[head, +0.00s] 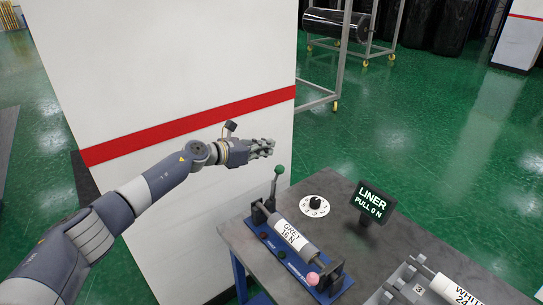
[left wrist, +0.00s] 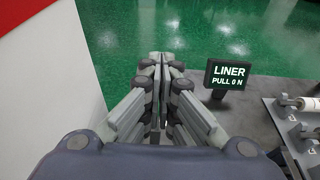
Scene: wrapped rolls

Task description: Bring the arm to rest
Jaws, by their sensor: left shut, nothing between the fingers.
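My left arm reaches in from the left in the head view, stretched out in front of a white pillar. My left gripper (head: 262,148) is in the air beyond the table's far left corner, above and left of the green-knobbed lever (head: 279,170). It is shut and empty. In the left wrist view the fingers (left wrist: 161,58) come together at their tips with nothing between them. My right gripper is in neither view.
The white pillar (head: 190,70) with a red stripe stands close behind my left arm. The grey table (head: 355,255) holds a blue fixture with a roll labelled GREY (head: 295,238), a dial (head: 315,205), a LINER display (head: 372,202) and a WHITE roll (head: 455,290). Green floor lies beyond.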

